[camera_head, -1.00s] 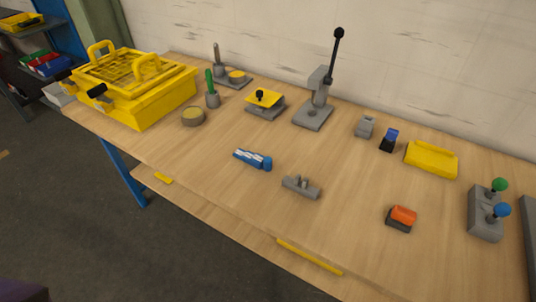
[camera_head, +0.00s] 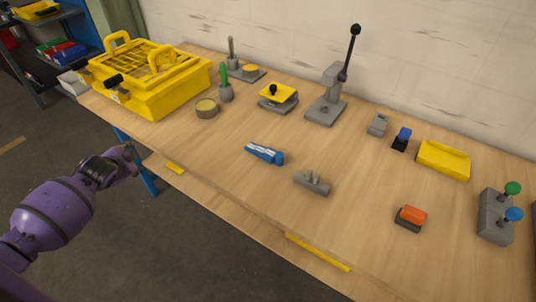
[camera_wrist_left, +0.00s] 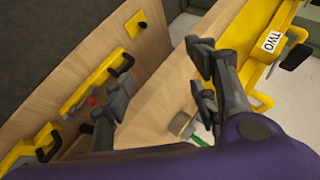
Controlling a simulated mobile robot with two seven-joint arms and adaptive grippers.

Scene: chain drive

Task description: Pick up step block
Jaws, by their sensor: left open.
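Two grey pieces could be the step block, and I cannot tell which it is. One is a low grey block with short upright parts (camera_head: 312,183) near the middle front of the table. The other is a small grey block (camera_head: 377,124) farther back, left of a blue-and-black piece. Both rest on the table with nothing touching them. My left gripper (camera_head: 128,160) is at the table's front left edge, well left of both blocks. In the left wrist view its fingers (camera_wrist_left: 158,85) are apart with nothing between them. My right gripper is not in view.
A large yellow case (camera_head: 150,85) stands at the table's left end, with a round tin (camera_head: 206,108) beside it. A blue-and-white piece (camera_head: 264,153) lies left of the front grey block. A lever press (camera_head: 326,108) stands behind. The table (camera_head: 340,220) is clear around the front block.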

